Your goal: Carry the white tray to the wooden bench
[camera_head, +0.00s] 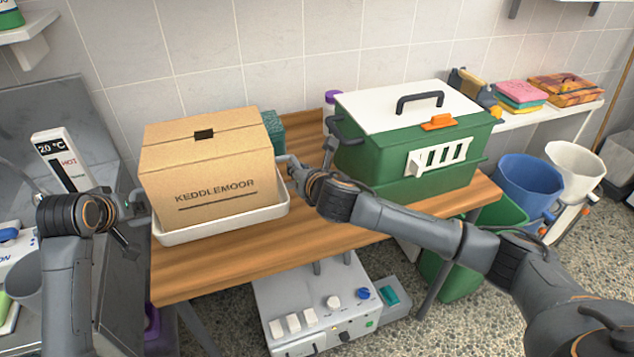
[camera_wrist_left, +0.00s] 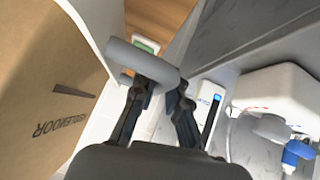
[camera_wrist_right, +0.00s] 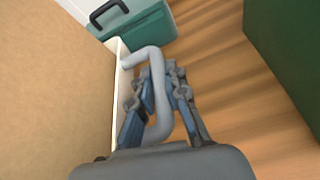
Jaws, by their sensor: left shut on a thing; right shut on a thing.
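The white tray (camera_head: 222,226) holds a large cardboard box (camera_head: 205,170) marked KEDDLEMOOR. It is over the left part of the wooden bench (camera_head: 330,238); I cannot tell whether its underside touches the wood. My left gripper (camera_head: 138,203) is shut on the tray's left grey handle, which shows in the left wrist view (camera_wrist_left: 142,60). My right gripper (camera_head: 300,168) is shut on the right grey handle, seen in the right wrist view (camera_wrist_right: 160,105). The box hides most of the tray's inside and far rim.
A green carrier (camera_head: 410,160) with a white lid stands at the bench's right. A small teal box (camera_head: 273,132) is behind the tray, and a purple-capped bottle (camera_head: 331,98) is near the wall. The bench front is bare. A metal sink unit (camera_head: 110,255) adjoins on the left.

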